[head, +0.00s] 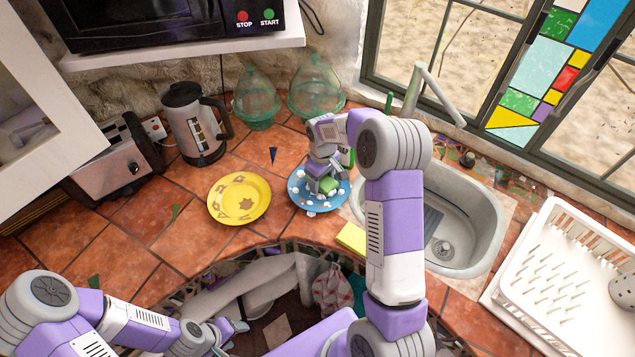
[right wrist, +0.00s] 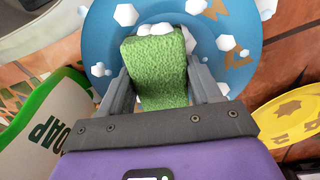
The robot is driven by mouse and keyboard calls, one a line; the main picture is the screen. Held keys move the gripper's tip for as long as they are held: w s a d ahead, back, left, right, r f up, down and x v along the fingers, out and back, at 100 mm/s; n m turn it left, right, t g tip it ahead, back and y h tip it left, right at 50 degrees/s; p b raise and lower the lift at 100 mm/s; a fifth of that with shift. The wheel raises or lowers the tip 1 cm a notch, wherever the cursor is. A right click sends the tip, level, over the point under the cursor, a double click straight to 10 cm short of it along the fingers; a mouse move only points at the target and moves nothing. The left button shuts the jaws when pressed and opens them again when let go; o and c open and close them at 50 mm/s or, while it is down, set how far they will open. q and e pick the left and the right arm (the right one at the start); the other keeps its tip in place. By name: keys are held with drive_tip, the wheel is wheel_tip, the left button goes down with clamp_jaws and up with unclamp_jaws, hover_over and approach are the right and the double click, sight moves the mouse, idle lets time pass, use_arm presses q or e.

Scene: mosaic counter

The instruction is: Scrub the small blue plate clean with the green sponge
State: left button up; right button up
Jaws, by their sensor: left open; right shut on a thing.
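The small blue plate (head: 303,199) lies on the tiled counter left of the sink. White foam blobs dot it, and the right wrist view shows brown stains on the plate (right wrist: 225,73). My right gripper (head: 322,184) is over the plate, shut on the green sponge (head: 327,186). In the right wrist view the sponge (right wrist: 158,65) sits between the fingers of the gripper (right wrist: 160,90), over the plate's middle, with foam at its far end. Whether it touches the plate is hard to tell. My left gripper (head: 230,329) is open and empty, low near the counter's front edge.
A stained yellow plate (head: 239,217) lies left of the blue one. A yellow sponge or cloth (head: 351,238) lies near the front edge. The sink (head: 481,222) and white dish rack (head: 565,232) are at right. A soap bottle (right wrist: 45,125) stands close to my right gripper.

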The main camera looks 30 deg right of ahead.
sight(310, 198)
drive_tip(key=shift+s+f, duration=0.1)
drive_tip(key=shift+s+a, duration=0.25)
drive_tip(key=shift+a, duration=0.55)
drive_tip(key=shift+s+a, duration=0.25)
drive_tip(key=shift+a, duration=0.55)
drive_tip(key=shift+w+d+r, duration=0.2)
drive_tip(key=shift+w+d, duration=0.05)
drive_tip(key=shift+d, duration=0.3)
drive_tip(key=shift+s+a+f+b, duration=0.1)
drive_tip(key=shift+s+a+b, duration=0.15)
drive_tip(key=shift+a, duration=0.6)
drive_tip(key=shift+s+a+f+b, duration=0.1)
drive_tip(key=shift+s+a, duration=0.2)
drive_tip(key=shift+a, duration=0.5)
